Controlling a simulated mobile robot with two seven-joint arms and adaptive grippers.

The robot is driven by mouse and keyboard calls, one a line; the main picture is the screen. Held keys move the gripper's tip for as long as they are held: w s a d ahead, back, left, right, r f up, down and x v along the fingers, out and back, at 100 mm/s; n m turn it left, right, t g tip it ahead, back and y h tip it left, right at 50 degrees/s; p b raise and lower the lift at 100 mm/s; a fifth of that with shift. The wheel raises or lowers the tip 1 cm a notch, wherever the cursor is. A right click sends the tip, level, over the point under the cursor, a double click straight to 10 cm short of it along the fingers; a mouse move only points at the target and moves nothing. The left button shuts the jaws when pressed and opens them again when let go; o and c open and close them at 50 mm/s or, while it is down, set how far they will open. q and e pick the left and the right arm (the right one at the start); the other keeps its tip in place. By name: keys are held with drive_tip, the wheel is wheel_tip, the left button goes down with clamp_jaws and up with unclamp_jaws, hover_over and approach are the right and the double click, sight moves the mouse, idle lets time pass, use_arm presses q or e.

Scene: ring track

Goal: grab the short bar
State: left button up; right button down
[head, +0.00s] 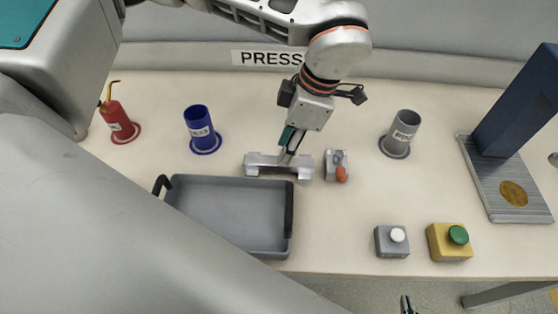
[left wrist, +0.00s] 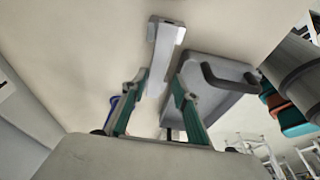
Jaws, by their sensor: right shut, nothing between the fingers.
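The short bar (head: 263,161) is a light grey metal piece with thicker ends, lying on the table behind the tray. It also shows in the left wrist view (left wrist: 166,42). My left gripper (head: 287,158) reaches down over the middle of the bar. In the left wrist view its two green-sided fingers (left wrist: 160,78) stand apart, one on each side of the bar, with a gap seeming to show; contact cannot be told. My right gripper (head: 407,304) is shut and empty at the bottom edge, beyond the table's front; only its tip shows.
A grey tray (head: 290,247) with dark handles lies just in front of the bar. A small grey block with an orange knob (head: 341,174) stands close right.

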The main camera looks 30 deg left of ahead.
use_arm(q)
drive_tip(key=x, duration=0.4)
drive_tip(key=shift+w+a+f, duration=0.15)
drive_tip(key=shift+w+f, duration=0.05)
drive_tip(key=shift+f, duration=0.1)
clamp_jaws()
drive_tip(key=shift+r, duration=0.2)
